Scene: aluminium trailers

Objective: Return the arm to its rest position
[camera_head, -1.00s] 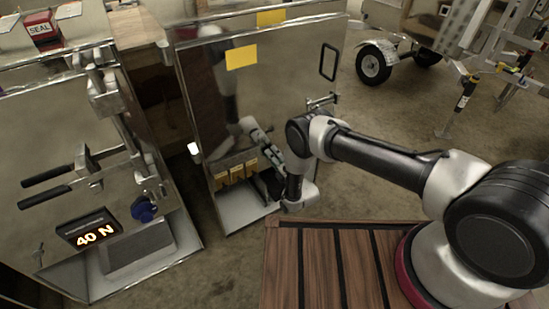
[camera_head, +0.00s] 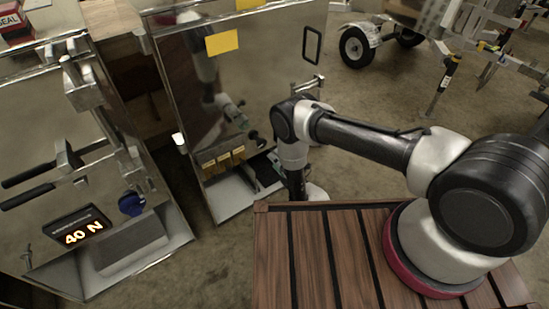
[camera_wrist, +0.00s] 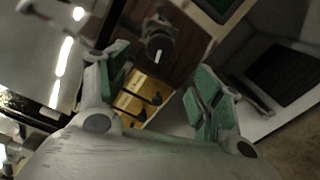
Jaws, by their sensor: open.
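My gripper (camera_wrist: 158,82) is open, with nothing seen between its two green-padded fingers in the wrist view. In the head view my arm (camera_head: 365,138) reaches left from its mount and bends down at the far joint. Its end hangs just past the edge of my wooden deck, in front of the right steel cabinet (camera_head: 270,75). The gripper itself is mostly hidden behind the wrist there. A row of yellow blocks (camera_head: 223,160) low on that cabinet also shows beyond the fingers in the wrist view (camera_wrist: 138,97).
A red SEAL box (camera_head: 14,24) stands on top. A wheeled trailer (camera_head: 440,22) is at the back right. Open floor (camera_head: 385,95) lies between.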

